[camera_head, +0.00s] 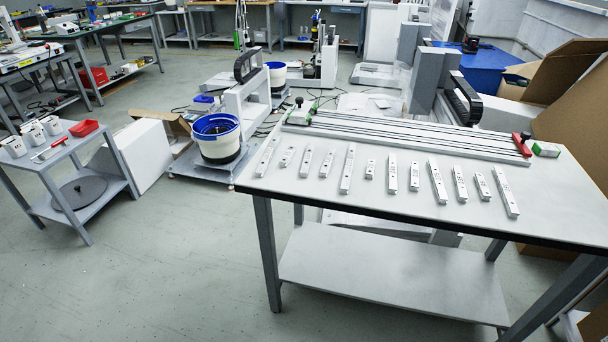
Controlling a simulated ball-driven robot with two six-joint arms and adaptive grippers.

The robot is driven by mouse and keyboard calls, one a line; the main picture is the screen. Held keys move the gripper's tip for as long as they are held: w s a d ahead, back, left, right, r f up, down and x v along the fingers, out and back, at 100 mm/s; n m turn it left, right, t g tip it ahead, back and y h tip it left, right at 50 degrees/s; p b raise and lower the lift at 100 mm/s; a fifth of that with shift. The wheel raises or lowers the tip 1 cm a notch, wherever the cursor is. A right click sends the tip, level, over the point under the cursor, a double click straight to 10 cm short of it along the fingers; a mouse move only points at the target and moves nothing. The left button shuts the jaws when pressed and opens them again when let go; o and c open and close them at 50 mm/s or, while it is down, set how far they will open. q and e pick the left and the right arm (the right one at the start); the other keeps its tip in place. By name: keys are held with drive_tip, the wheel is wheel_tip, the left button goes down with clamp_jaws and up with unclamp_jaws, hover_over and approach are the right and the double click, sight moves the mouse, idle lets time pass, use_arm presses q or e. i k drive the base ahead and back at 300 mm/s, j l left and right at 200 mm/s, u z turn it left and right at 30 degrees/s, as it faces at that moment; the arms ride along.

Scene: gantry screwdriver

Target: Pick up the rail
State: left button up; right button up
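Several white rails of different lengths lie apart in a row across the light grey table (330,200). A long one (347,170) lies left of the middle, and a very short one (370,169) lies beside it. Another long one (505,192) is at the right end, and one (267,157) is at the left end. Behind the row, a long grey slotted fixture (410,134) spans the table, with a green end block at the left and a red part at its right end. I cannot tell which piece is meant. Neither of my grippers is in view.
The table's front strip is bare, and a lower shelf (390,275) is empty. A small cart (75,165) with white cups stands at the left. A white bucket with a blue rim (217,143) stands behind the table's left side. Cardboard (575,120) is at the right.

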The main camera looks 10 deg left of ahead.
sight(308, 157)
drive_tip(key=i+j+u, duration=0.1)
drive_tip(key=j+u, duration=0.15)
drive_tip(key=u, duration=0.15)
drive_tip(key=i+j+u, duration=0.2)
drive_tip(key=u, duration=0.15)
drive_tip(key=i+j+u, duration=0.15)
drive_tip(key=u, duration=0.25)
drive_tip(key=i+j+u, duration=0.15)
drive_tip(key=u, duration=0.25)
drive_tip(key=i+j+u, duration=0.2)
drive_tip(key=i+u, duration=0.2)
drive_tip(key=i+j+u, duration=0.15)
drive_tip(key=i+u, duration=0.3)
drive_tip(key=i+z, duration=0.4)
drive_tip(key=i+j+z, duration=0.1)
drive_tip(key=i+z, duration=0.4)
drive_tip(key=z, duration=0.35)
drive_tip(key=i+z, duration=0.15)
drive_tip(key=z, duration=0.3)
drive_tip(key=i+z, duration=0.15)
drive_tip(key=z, duration=0.35)
drive_tip(key=i+j+z, duration=0.1)
drive_tip(key=z, duration=0.35)
drive_tip(key=i+j+z, duration=0.1)
drive_tip(key=z, duration=0.35)
